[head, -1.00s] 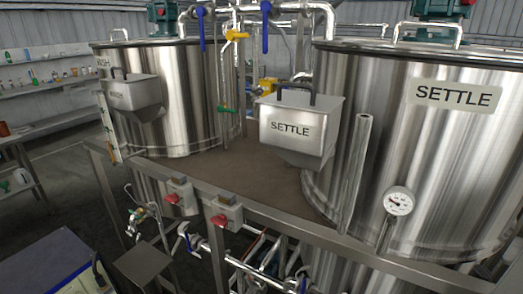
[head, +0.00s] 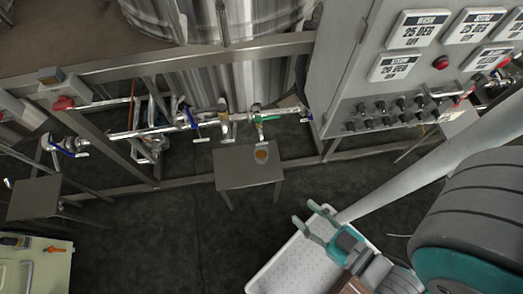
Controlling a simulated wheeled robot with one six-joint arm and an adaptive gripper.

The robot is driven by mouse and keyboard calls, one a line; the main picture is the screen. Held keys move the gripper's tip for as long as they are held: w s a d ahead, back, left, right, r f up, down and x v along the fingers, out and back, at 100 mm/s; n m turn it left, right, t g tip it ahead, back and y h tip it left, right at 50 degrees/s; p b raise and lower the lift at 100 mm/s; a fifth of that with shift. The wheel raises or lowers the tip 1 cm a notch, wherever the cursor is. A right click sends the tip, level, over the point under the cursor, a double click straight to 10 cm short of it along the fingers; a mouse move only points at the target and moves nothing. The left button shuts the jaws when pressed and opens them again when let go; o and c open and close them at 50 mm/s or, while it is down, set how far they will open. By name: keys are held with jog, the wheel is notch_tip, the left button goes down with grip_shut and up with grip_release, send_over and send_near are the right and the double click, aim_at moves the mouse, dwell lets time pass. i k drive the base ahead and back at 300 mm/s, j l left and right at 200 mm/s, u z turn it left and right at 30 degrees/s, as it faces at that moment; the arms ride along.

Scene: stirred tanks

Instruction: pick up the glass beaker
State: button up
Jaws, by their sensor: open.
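A small clear vessel that looks like the glass beaker (head: 262,155), with amber content, stands on a small grey metal table (head: 235,178) below the pipes in the head view. It is upright near the table's back right part. My gripper (head: 306,212) is open and empty, in front of and to the right of the table, apart from the beaker. Its fingers point toward the upper left. Nothing covers the beaker from this view.
A pipe with valves, among them a green-handled valve (head: 266,118), runs just behind and above the small table. A control panel (head: 400,80) with labels and knobs is at the upper right. Another small table (head: 35,198) stands at left. Dark floor lies open in front.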

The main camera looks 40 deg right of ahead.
aim_at(260, 154)
jog(key=k+l, duration=0.2)
jog(key=k, duration=0.25)
jog(key=k+l+z, duration=0.15)
jog(key=k, duration=0.3)
